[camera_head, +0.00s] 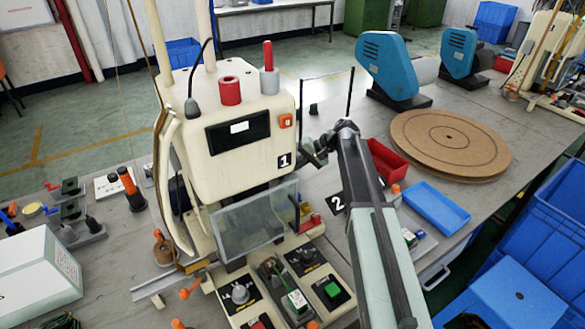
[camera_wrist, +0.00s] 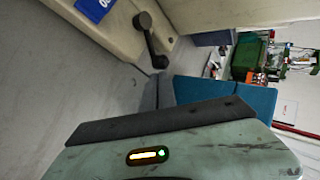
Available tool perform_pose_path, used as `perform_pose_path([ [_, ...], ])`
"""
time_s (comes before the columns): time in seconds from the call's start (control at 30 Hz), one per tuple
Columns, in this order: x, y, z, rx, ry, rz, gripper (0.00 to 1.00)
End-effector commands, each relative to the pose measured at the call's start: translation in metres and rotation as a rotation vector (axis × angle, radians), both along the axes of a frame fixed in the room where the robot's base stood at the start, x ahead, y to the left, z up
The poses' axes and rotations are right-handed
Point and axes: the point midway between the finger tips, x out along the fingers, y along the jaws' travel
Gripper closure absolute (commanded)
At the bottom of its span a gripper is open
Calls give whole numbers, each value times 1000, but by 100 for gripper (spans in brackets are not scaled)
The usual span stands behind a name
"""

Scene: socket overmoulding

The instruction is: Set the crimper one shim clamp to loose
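Crimper one (camera_head: 225,105) is the cream machine marked 1, left of the middle in the head view. In the wrist view, a black crank lever (camera_wrist: 152,42) sits on a cream housing (camera_wrist: 115,30) beside a blue label. It may be the shim clamp; I cannot confirm this or read its setting. My gripper (camera_head: 318,150) is at the crimper's right side, at the end of my raised arm. It is small and dark there, and its fingers cannot be made out. The wrist view shows no fingertips and no contact with the lever.
A clear guard (camera_head: 250,222) and a control panel with knobs and a green button (camera_head: 333,291) are at the crimper's front. A red bin (camera_head: 386,160), a blue tray (camera_head: 437,206) and round brown boards (camera_head: 450,140) lie to the right. A white box (camera_head: 35,275) stands at left.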

Motion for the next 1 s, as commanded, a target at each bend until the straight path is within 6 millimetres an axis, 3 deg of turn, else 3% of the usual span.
perform_pose_path([
  [0.23, 8, -35, -1, 0, 2, 2, 100],
  [0.4, 16, -68, 37, 0, 1, 0, 100],
  [0.6, 21, -96, 61, 0, 1, 1, 100],
  [1.0, 23, -108, 67, 0, 1, 2, 100],
])
